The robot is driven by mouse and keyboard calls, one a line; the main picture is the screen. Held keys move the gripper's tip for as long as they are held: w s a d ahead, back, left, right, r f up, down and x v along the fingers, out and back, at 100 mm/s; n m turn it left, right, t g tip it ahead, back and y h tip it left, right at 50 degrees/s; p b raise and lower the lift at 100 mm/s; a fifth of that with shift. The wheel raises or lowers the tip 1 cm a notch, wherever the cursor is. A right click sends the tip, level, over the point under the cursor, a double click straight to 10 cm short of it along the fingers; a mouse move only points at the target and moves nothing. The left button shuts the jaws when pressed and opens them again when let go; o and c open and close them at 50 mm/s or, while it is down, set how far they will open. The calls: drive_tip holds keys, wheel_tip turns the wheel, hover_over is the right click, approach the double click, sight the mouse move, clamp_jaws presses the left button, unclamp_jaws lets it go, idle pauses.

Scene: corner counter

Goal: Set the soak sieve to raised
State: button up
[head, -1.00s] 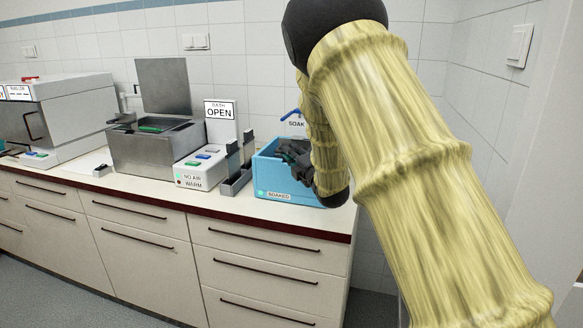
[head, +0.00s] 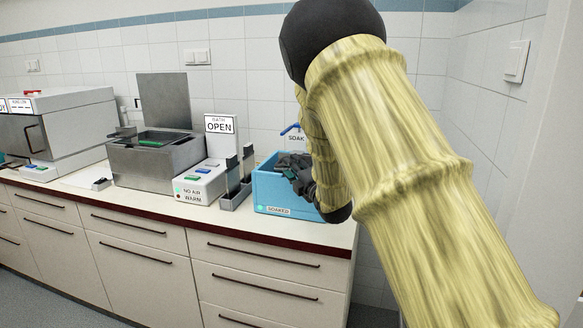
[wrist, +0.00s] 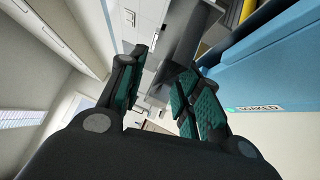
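The light-blue soak tub (head: 262,192) stands at the right end of the counter, with a green light and a "SOAKED" label on its front. Its blue wall (wrist: 275,60) fills the right of the wrist view, with the same label. The sieve itself cannot be made out. A blue lever-like part (head: 290,128) shows above the tub beside a "SOAK" sign (head: 296,138). My gripper (head: 292,170) is over the tub in the head view, partly covering it. In the wrist view my gripper (wrist: 163,75) has its teal-padded fingers apart, with nothing clearly held between them.
Left of the tub stand a grey holder with dark upright pieces (head: 240,172), a "NO AIR WARM" button box (head: 200,183), a metal bath (head: 150,160) with its lid up and an "OPEN" sign (head: 219,124). A white machine (head: 70,115) is farther left. The wall is close on the right.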

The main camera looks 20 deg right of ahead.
drive_tip(key=v, duration=1.1)
drive_tip(key=s+f+m+g+h+p, duration=0.1)
drive_tip(key=s+f+m+g, duration=0.3)
drive_tip(key=f, duration=0.8)
drive_tip(key=s+f+m+g+h+p, duration=0.15)
drive_tip(key=s+f+m, duration=0.25)
drive_tip(key=s+f, duration=0.5)
drive_tip(key=s+f+m+g+h, duration=0.1)
drive_tip(key=s+f+m+g, duration=0.25)
drive_tip(key=f, duration=1.05)
drive_tip(key=s+a+f+m+g, duration=0.2)
drive_tip(key=s+f, duration=0.3)
drive_tip(key=s, duration=0.6)
drive_tip(key=s+a+f+m+g+p, duration=0.1)
drive_tip(key=s+f+m+g, duration=0.3)
drive_tip(key=s, duration=0.8)
drive_tip(key=s+a+f+m+g+p, duration=0.1)
drive_tip(key=s+a+f+m+g, duration=0.3)
drive_tip(key=s, duration=0.8)
wheel_tip(320, 180, down, 3)
drive_tip(key=shift+s+r+m, duration=0.1)
drive_tip(key=shift+s+m, duration=0.05)
drive_tip(key=shift+m, duration=0.3)
